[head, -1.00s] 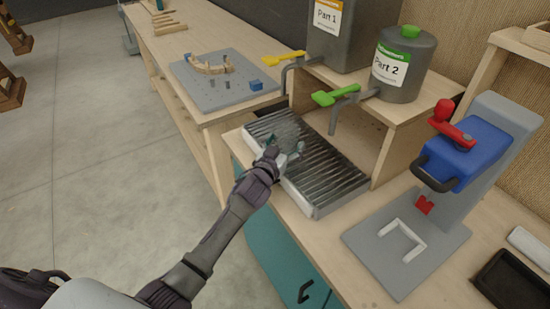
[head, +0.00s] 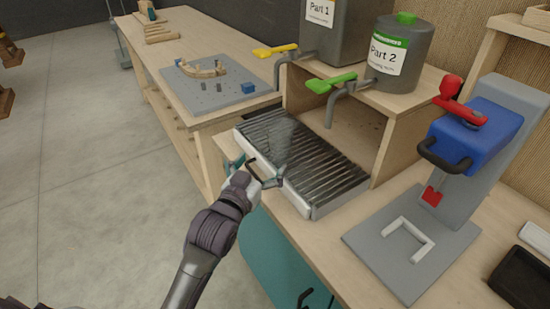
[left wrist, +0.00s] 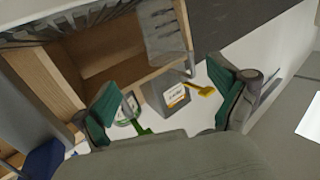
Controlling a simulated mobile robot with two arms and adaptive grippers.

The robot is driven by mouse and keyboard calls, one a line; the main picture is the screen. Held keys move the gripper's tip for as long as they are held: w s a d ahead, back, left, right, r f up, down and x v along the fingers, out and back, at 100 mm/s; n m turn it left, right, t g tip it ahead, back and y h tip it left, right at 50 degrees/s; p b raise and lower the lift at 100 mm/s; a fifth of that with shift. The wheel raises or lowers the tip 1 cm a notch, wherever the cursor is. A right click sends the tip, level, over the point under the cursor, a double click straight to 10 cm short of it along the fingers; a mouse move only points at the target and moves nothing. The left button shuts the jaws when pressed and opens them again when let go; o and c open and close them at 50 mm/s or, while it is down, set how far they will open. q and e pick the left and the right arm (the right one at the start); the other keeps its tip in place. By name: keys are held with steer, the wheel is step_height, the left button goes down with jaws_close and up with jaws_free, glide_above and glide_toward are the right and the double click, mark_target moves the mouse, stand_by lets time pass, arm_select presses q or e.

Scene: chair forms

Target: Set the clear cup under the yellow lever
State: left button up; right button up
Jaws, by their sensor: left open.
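The clear cup (head: 280,133) stands on the slatted drip tray (head: 325,172), near its back left end. In the head view it is below the spout of the tap with the yellow lever (head: 274,50); exact alignment is hard to tell. My left gripper (head: 265,174) is open and empty at the tray's front edge, in front of the cup and apart from it. The left wrist view shows the cup (left wrist: 162,38) beyond the spread fingers (left wrist: 163,82), with the yellow lever (left wrist: 201,90) near it. My right gripper is out of view.
The green lever's tap (head: 332,82) hangs over the tray, right of the yellow one. The Part 1 (head: 333,35) and Part 2 (head: 402,55) containers stand on a wooden shelf. A blue press (head: 475,135) is at the right. Open floor lies left.

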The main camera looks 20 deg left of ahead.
mark_target(278, 140)
arm_select(q)
steer(key=w, duration=0.2)
steer(key=w+p, duration=0.1)
steer(key=w, duration=0.5)
steer(key=shift+w+d+f, duration=0.1)
steer(key=shift+w+d, duration=0.15)
steer(key=shift+w+p, duration=0.25)
steer(key=shift+p, duration=0.1)
steer(key=w, duration=0.3)
steer(key=w+p, duration=0.1)
steer(key=shift+w+a+f, duration=0.15)
steer(key=shift+w+f, duration=0.1)
steer(key=shift+w, duration=0.1)
steer(key=shift+s, duration=0.1)
steer(key=c, duration=0.9)
